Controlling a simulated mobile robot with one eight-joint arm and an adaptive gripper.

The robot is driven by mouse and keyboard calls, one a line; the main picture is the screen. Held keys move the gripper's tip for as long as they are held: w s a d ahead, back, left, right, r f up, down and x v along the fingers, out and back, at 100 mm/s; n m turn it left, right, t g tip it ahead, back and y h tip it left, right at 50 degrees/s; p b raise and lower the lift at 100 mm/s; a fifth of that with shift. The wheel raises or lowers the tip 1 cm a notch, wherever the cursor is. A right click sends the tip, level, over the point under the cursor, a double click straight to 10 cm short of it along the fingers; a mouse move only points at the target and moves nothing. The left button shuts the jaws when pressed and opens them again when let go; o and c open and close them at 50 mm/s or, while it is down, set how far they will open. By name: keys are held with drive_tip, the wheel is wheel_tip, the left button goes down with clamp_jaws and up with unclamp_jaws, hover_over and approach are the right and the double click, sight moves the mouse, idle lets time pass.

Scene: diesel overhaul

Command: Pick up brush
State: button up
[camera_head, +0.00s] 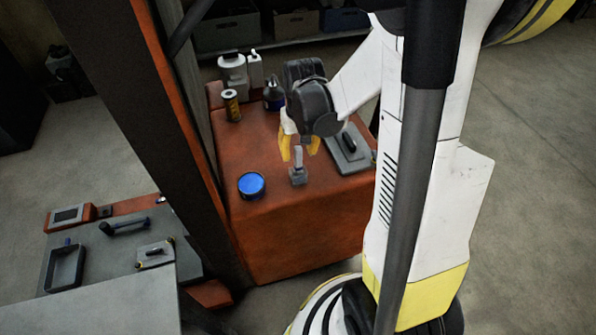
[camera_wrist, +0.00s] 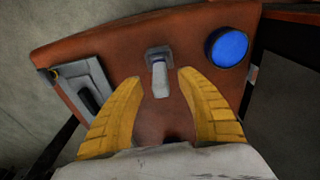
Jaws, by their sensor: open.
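The brush (camera_head: 298,171) stands on the red-brown cabinet top, with a grey block-like lower part and a pale upright handle. It also shows in the wrist view (camera_wrist: 159,74), where its handle points toward my gripper. My gripper (camera_head: 299,150) has yellow fingers and is open. In the wrist view the open fingers (camera_wrist: 157,80) lie to the left and right of the brush handle. Nothing is held between them. In the head view the fingers are just above the brush; whether they touch it I cannot tell.
A blue round tin (camera_head: 251,185) stands left of the brush. A grey plate with a black handle (camera_head: 349,147) lies to the right. An orange post (camera_head: 165,115) rises at left.

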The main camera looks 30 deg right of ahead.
drive_tip(key=f, duration=0.1)
drive_tip(key=f+b, duration=0.1)
drive_tip(key=f, duration=0.1)
drive_tip(key=shift+w+f, duration=0.25)
drive_tip(key=shift+w, duration=0.05)
drive_tip(key=shift+r, duration=0.1)
clamp_jaws()
wheel_tip(320, 180, up, 10)
drive_tip(key=p, duration=0.4)
